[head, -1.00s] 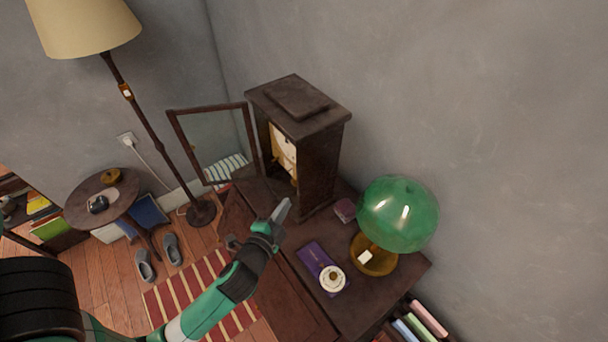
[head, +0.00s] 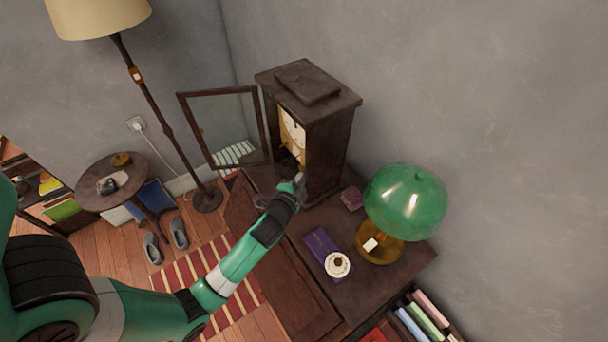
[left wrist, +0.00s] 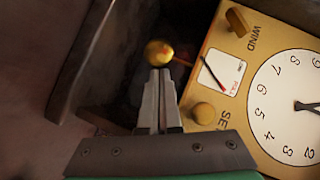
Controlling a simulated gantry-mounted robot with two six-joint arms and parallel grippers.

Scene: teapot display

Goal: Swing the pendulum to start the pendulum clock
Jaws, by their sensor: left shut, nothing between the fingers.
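The pendulum clock (head: 325,150) is a dark wooden case standing on the desk against the wall. Its cream dial (head: 292,130) shows through the open front, and in the left wrist view the dial plate (left wrist: 258,50) is at the right. A round gold bob (left wrist: 158,51), apparently the pendulum's, shows inside the dark case, left of the dial plate. My left gripper (left wrist: 160,76) is shut and empty, its tips just short of the bob in that view; I cannot tell whether they touch. In the head view my left gripper (head: 300,184) is at the clock's lower front opening.
The glass door (head: 222,125) stands swung open to the left. Gold knobs (left wrist: 204,113) jut from the dial plate near my fingers. A green lamp (head: 405,203), a purple box (head: 321,243) and a small cup (head: 337,264) stand on the desk (head: 385,285) to the right.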

